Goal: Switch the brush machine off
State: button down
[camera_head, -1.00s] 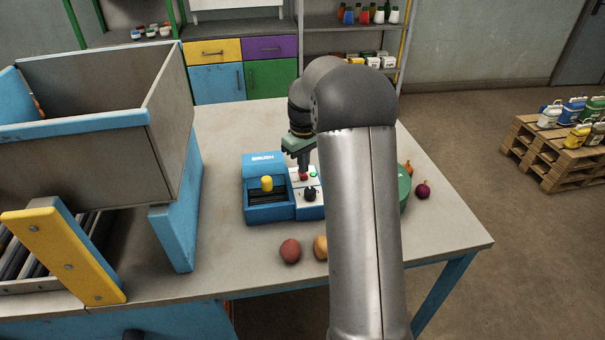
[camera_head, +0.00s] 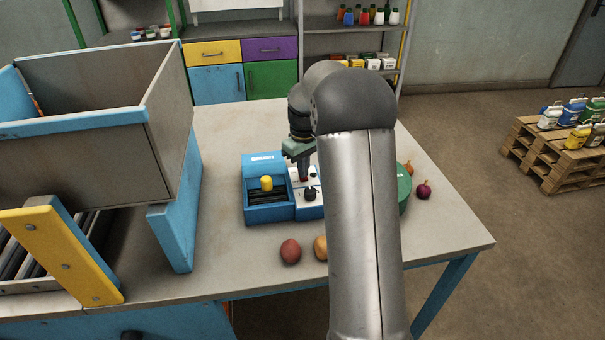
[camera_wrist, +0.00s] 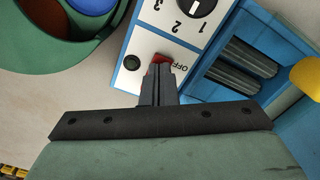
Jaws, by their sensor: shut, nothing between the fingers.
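The brush machine (camera_head: 268,215) is a blue box with a white control panel on the table, marked BRUSH. It has dark brush rollers (camera_wrist: 240,67), a yellow piece (camera_head: 267,183) over them and a black numbered dial (camera_head: 310,194). A red button (camera_wrist: 160,58) marked OFF is on the panel, partly hidden by my fingertips. A small lamp (camera_wrist: 131,63) near it looks dark. My gripper (camera_head: 304,177) is shut and empty, pointing down, its tips at the red button and seemingly touching it. The wrist view also shows my gripper (camera_wrist: 157,75).
A green bowl (camera_head: 404,188) stands right of the machine, partly behind my arm. A large grey bin (camera_head: 90,165) on a blue frame stands at the left.

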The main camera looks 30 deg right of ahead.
jog(key=shift+r, duration=0.15)
notch_tip(320, 180, up, 7)
jog(key=p, duration=0.5)
dwell(0.4)
